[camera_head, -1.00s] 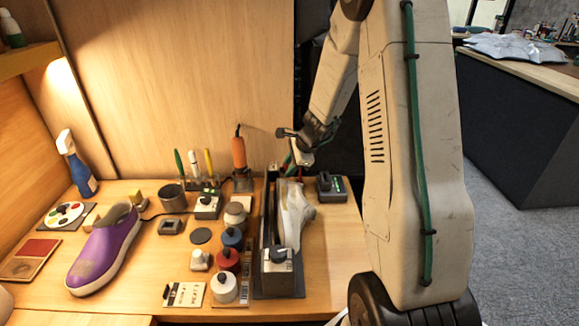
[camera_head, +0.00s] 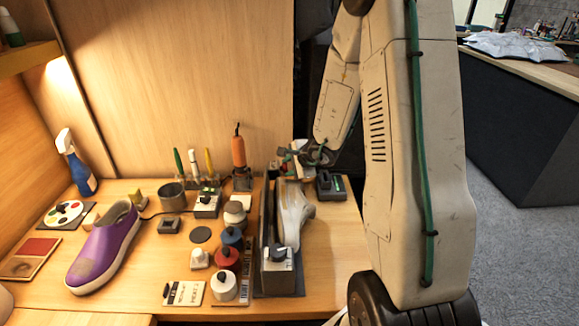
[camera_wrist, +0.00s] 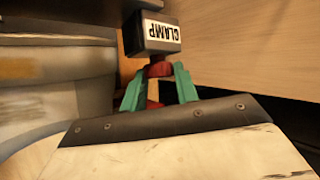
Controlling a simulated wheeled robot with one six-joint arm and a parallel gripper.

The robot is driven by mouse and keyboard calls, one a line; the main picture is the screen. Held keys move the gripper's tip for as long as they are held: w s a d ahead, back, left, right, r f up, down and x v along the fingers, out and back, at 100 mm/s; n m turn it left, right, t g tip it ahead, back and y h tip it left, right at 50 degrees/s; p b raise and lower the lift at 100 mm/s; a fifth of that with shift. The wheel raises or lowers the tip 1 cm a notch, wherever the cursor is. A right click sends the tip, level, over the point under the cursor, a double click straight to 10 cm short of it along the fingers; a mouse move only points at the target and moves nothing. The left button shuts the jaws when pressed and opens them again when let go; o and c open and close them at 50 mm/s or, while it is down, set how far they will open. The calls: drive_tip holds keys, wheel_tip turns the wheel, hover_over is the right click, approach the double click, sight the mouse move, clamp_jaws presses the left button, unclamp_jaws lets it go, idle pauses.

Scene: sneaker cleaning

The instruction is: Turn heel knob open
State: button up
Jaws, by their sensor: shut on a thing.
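The heel knob (camera_wrist: 158,69) is a small red knob under a dark block labelled CLAMP (camera_wrist: 153,33) in the wrist view. My gripper (camera_wrist: 160,76) has its two green fingers on either side of the knob, shut on it. In the head view my gripper (camera_head: 297,168) is at the far end of the clamp stand (camera_head: 264,225), and the heel knob is hidden there. A grey-white sneaker (camera_head: 294,215) is held in the stand. Its side fills the left of the wrist view (camera_wrist: 55,80).
A grey box with a dark knob (camera_head: 279,256) stands at the stand's near end. A dark device with green lights (camera_head: 329,186) is close on the right. Several bottles stand to the left, with a purple shoe (camera_head: 104,250) farther left. An orange tool (camera_head: 239,150) stands behind.

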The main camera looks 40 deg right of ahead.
drive_tip(key=shift+s+a+f, duration=0.1)
drive_tip(key=shift+s+f, duration=0.05)
idle(0.6)
drive_tip(key=o, duration=0.9)
drive_tip(key=shift+t, duration=0.3)
drive_tip(key=shift+o, duration=0.2)
drive_tip(key=shift+v, duration=3.9)
drive_tip(key=shift+a, duration=0.1)
